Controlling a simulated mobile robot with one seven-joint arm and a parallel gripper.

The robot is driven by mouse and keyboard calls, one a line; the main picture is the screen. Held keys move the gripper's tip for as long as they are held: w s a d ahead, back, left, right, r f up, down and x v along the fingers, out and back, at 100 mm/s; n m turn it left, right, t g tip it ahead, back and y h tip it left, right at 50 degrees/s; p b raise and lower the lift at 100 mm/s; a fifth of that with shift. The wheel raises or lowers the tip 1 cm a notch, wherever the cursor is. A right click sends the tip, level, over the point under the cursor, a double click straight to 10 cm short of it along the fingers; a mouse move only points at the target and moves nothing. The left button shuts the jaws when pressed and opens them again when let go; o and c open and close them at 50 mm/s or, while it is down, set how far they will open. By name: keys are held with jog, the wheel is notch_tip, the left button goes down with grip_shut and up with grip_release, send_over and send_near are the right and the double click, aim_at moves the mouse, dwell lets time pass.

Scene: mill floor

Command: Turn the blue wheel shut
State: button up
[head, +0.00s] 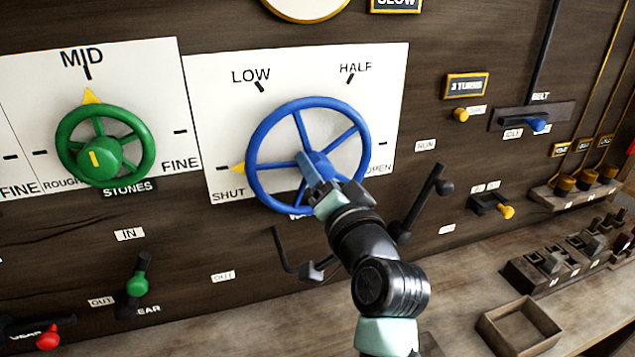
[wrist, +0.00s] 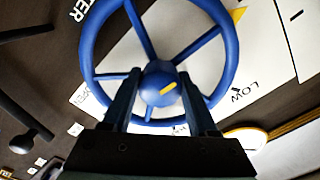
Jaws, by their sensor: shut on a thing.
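The blue wheel (head: 259,134) is mounted on a white dial plate (head: 215,110) marked SHUT, LOW, HALF and OPEN. Its yellow pointer (head: 238,169) is at the left, in line with the dash by SHUT. My gripper (head: 322,176) is at the wheel's centre, shut on the blue hub. In the wrist view, the fingers of my gripper (wrist: 160,78) lie on both sides of the hub (wrist: 157,80), which bears a yellow stripe. The wheel's lower right spokes and rim are partly hidden by my gripper in the head view.
A green wheel (head: 65,124) is on the plate to the left, its pointer near MID. A black lever (head: 425,200) stands close to the right of my wrist. A green-knobbed lever (head: 137,285) is lower left. An open wooden box (head: 520,328) sits on the bench.

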jog(key=shift+f+n, duration=0.1)
jog(key=shift+n, duration=0.3)
jog(key=o, duration=1.4)
jog(key=shift+c, duration=0.2)
jog(key=shift+s, duration=0.1)
jog(key=b+v, duration=0.2)
jog(key=v, duration=1.1)
jog(key=s+a+r+n+t+h+p, duration=0.1)
jog(key=s+r+t+h+p, duration=0.1)
jog(key=r, duration=0.9)
jog(key=s+a+r+n+t+h+p, duration=0.2)
jog(key=s+r+t, duration=0.2)
jog(key=r, duration=0.7)
jog(key=s+a+r+n+t+h+p, duration=0.1)
jog(key=s+r+t, duration=0.3)
jog(key=r, duration=0.7)
jog(key=shift+s+a+r+n+h+p, duration=0.2)
jog(key=shift+s+r+n+h+p, duration=0.2)
jog(key=shift+s+n+h, duration=0.1)
